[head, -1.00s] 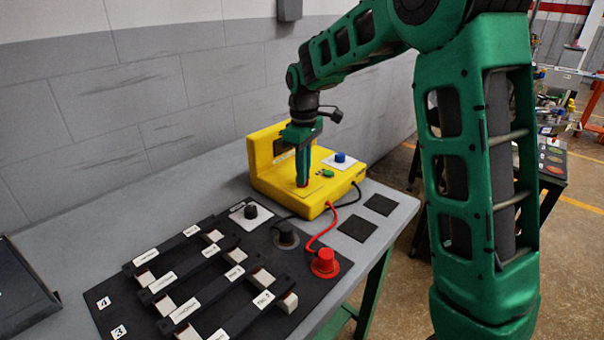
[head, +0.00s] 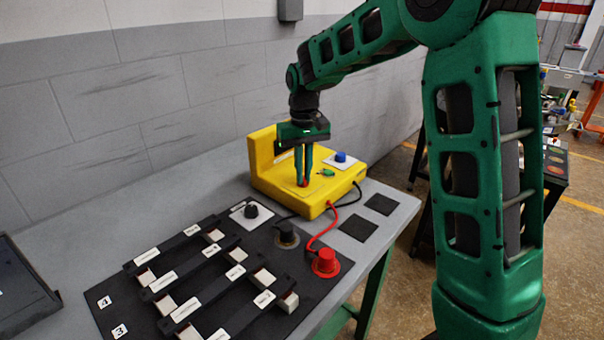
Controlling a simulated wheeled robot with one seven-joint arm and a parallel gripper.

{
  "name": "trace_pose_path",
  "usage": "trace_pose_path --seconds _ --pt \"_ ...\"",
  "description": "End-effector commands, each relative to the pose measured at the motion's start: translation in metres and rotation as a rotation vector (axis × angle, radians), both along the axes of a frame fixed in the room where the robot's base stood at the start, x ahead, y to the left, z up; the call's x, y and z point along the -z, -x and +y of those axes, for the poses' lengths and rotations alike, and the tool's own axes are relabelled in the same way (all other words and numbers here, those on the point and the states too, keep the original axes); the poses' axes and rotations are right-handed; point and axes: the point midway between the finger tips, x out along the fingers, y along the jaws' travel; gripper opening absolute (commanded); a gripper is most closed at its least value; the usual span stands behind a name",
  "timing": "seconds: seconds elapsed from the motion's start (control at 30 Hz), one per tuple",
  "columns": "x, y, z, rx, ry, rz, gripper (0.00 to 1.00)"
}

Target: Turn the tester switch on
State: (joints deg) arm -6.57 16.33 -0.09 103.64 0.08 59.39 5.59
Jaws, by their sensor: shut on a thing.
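The yellow tester (head: 320,204) stands on the grey bench against the wall. A small red switch (head: 303,184) is on its top face, mostly hidden between my fingers. My gripper (head: 304,182) points straight down over the tester, with its two fingers closed on the red switch. A small green part (head: 327,172) sits just right of my fingers on the same face. The switch's exact position cannot be read behind the fingers.
A blue knob (head: 340,157) on a white plate is right of my gripper. Labelled dark bars (head: 190,285) lie at front left.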

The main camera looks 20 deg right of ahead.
Motion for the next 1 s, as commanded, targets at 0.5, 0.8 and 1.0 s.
trace_pose_path --seconds 0.5,0.8,1.0 --pt "-0.0023 -0.0029 -0.0013 0.037 0.000 -0.010 0.00" --pt "-0.0014 -0.0017 -0.0006 0.034 0.000 -0.006 0.27" --pt "-0.0034 -0.0012 -0.0001 0.033 0.000 -0.004 0.27"
